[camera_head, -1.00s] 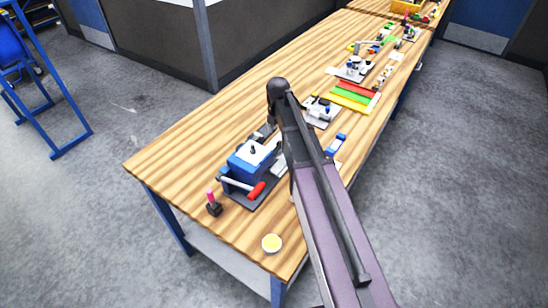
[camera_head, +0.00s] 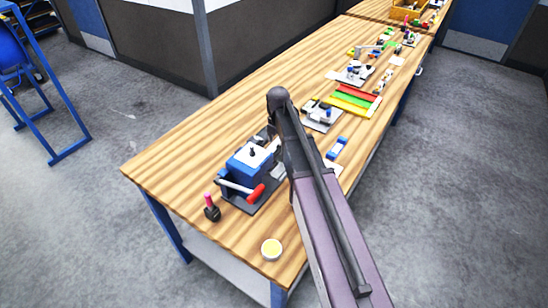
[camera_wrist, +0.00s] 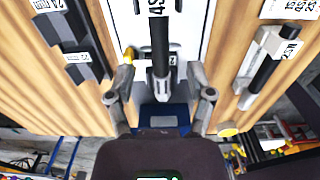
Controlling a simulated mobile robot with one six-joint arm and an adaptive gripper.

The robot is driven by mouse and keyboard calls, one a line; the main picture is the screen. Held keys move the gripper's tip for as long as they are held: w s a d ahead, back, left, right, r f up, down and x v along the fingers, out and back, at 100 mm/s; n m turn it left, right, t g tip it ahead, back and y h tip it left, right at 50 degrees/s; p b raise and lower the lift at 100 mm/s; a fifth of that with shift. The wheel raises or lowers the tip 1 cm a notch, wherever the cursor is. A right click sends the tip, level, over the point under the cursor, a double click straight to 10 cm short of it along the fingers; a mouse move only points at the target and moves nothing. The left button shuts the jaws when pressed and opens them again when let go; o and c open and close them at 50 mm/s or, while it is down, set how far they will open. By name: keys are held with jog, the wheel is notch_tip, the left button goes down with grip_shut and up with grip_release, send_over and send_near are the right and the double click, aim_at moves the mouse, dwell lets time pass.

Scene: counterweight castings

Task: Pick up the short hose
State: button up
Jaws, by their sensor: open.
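In the wrist view my gripper (camera_wrist: 160,82) is open, one finger on each side of the picture's middle. Between and beyond the fingers, a black cylinder (camera_wrist: 160,38) lies lengthwise with a grey end piece, over a white surface; it may be the short hose, but I cannot tell for sure. I cannot tell whether the fingers touch it. Another short black cylinder (camera_wrist: 262,72) lies in a pale labelled holder at the right. In the head view my arm covers the middle of the bench, and my gripper is hidden behind it.
The wooden bench (camera_head: 185,155) holds a blue fixture (camera_head: 248,165) with a red-ended handle, a pink-topped piece (camera_head: 210,203) and a pale yellow disc (camera_head: 271,249). Farther back are coloured strips (camera_head: 352,102) and a yellow bin (camera_head: 405,12). The bench's near left corner is clear.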

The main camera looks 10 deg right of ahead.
aim_at(277, 151)
jog(key=shift+s+a+f+b, duration=0.1)
jog(key=shift+f+b, duration=2.35)
jog(key=shift+f, duration=0.1)
grip_shut()
